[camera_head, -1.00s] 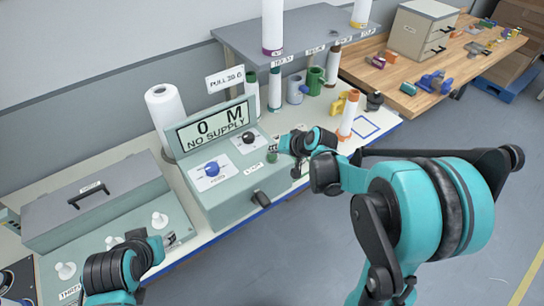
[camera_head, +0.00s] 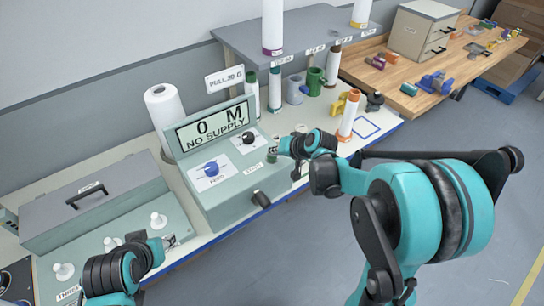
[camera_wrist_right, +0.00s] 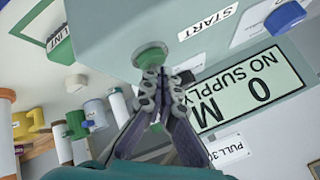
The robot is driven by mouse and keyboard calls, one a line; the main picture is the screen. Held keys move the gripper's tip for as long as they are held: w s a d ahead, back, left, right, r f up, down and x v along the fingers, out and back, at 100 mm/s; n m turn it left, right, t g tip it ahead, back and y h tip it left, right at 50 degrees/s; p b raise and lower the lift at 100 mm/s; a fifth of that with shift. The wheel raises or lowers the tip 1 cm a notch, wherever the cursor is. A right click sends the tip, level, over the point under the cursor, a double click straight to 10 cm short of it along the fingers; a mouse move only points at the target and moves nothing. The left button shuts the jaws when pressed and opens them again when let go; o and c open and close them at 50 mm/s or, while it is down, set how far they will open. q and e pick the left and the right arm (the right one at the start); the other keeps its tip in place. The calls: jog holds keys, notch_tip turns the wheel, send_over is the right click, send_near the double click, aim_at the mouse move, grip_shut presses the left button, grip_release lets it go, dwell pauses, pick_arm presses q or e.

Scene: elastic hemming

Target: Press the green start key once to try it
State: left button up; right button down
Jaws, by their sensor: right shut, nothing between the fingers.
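The green start key (camera_wrist_right: 150,55) is a round button on the grey-green machine (camera_wrist_right: 105,28), beside a START label (camera_wrist_right: 208,22) in the right wrist view. In the head view the key (camera_head: 271,157) is small and partly covered by my right gripper (camera_head: 277,150). My right gripper is shut and empty, its fingertips (camera_wrist_right: 161,80) right at the key; I cannot tell whether they touch it. The machine's display (camera_head: 216,126) reads 0 M, NO SUPPLY. My left gripper (camera_head: 172,241) is at lower left, away from the key; its jaws are too small to read.
A blue knob (camera_head: 211,168) and a black knob (camera_head: 249,138) sit on the machine's top. A white roll (camera_head: 165,115) stands behind it. Spools and mugs stand to the right, near an orange-topped spool (camera_head: 349,115). A grey lidded box (camera_head: 95,208) is at left.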

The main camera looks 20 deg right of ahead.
jog(key=shift+f, duration=0.2)
jog(key=shift+r, duration=0.1)
jog(key=shift+r+p, duration=0.55)
jog(key=shift+r, duration=0.25)
jog(key=shift+r, duration=0.15)
notch_tip(320, 180, up, 5)
jog(key=p, duration=0.4)
dwell(0.8)
